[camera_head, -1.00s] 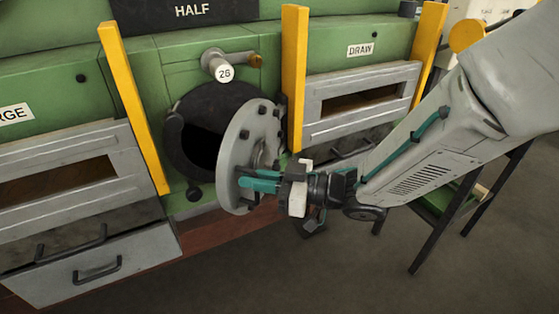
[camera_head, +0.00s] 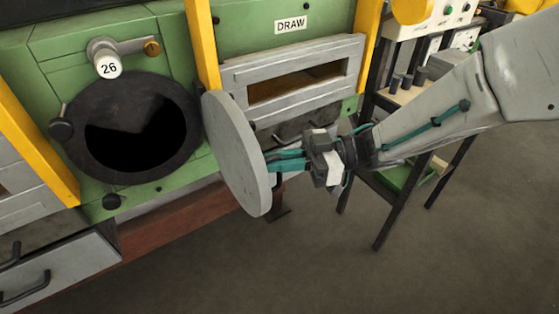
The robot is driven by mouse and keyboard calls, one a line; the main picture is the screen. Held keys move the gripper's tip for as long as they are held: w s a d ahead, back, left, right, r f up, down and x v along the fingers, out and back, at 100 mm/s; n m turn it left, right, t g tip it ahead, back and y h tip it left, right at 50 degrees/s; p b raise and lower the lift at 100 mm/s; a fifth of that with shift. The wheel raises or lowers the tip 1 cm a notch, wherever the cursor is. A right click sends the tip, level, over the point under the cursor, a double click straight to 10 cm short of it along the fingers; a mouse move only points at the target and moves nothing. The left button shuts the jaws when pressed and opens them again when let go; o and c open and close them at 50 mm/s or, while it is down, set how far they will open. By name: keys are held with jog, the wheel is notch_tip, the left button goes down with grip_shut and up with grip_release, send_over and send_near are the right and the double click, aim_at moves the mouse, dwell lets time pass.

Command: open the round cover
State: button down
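The round cover (camera_head: 232,150) is a grey disc, swung well out to the right of its opening, with its plain inner face showing. The round opening (camera_head: 135,142) is dark inside, with a black ring (camera_head: 88,95) around it, and is fully exposed. My gripper (camera_head: 282,162) is at the cover's far side, its teal fingers reaching behind the disc's right edge. The fingertips and whatever they touch there are hidden by the cover, so I cannot tell whether they grip a handle.
A white knob marked 26 (camera_head: 107,65) sticks out above the opening. A yellow upright post (camera_head: 203,45) stands between the opening and the DRAW door (camera_head: 290,85). A drawer (camera_head: 65,268) is at lower left. A table (camera_head: 400,100) stands at right. The floor in front is clear.

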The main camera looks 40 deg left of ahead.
jog(key=shift+w+a+r, duration=0.1)
jog(key=shift+w+r, duration=0.05)
jog(key=shift+w, duration=1.25)
jog(key=shift+w+a+r, duration=0.1)
jog(key=shift+w, duration=1.3)
jog(key=shift+y, duration=0.3)
jog(key=c, duration=1.6)
grip_release()
jog(key=shift+c, duration=0.2)
jog(key=shift+d, duration=0.15)
jog(key=v, duration=0.8)
jog(key=shift+s+f, duration=0.1)
